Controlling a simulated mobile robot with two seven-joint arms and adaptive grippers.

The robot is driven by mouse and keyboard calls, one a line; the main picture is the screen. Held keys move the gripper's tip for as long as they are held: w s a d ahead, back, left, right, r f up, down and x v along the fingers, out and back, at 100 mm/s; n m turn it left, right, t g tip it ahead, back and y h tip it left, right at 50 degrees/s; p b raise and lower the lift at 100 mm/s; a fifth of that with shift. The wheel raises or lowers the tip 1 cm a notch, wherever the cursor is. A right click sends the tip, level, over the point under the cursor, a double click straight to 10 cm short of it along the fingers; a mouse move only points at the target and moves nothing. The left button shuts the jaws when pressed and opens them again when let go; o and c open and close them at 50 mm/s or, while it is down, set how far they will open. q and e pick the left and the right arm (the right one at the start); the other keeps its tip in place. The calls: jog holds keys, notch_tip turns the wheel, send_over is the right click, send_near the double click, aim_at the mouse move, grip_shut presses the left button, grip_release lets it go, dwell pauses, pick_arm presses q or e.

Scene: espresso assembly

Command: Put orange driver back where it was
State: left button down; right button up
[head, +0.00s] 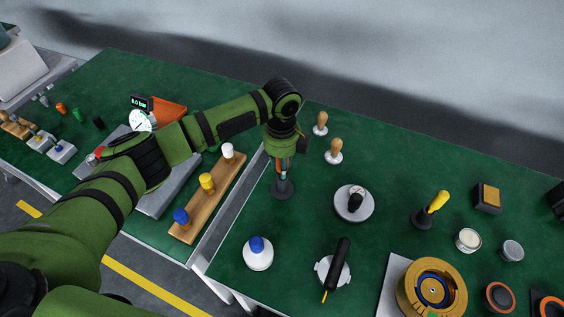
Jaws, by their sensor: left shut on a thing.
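My left gripper (284,160) points down at the left part of the near green table. It is shut on the orange driver (278,164), of which only a narrow orange strip shows between the fingers. A dark round holder (283,188) stands directly under the gripper. The driver is upright over or in this holder; I cannot tell how deep it sits, as the fingers hide most of it. My right gripper is not in view.
A yellow driver (438,201) stands in a similar dark holder (423,219). A wooden rack (211,205) with blue, yellow and white-topped tools lies left, across a gap between tables. A white disc (354,207) stands right.

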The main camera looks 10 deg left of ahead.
pick_arm(q)
jog(key=c, duration=1)
grip_release()
jog(key=shift+f, duration=0.1)
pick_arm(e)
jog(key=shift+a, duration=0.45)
pick_arm(q)
notch_tip(320, 180, up, 12)
jog(key=b, duration=0.2)
jog(key=shift+b, duration=0.35)
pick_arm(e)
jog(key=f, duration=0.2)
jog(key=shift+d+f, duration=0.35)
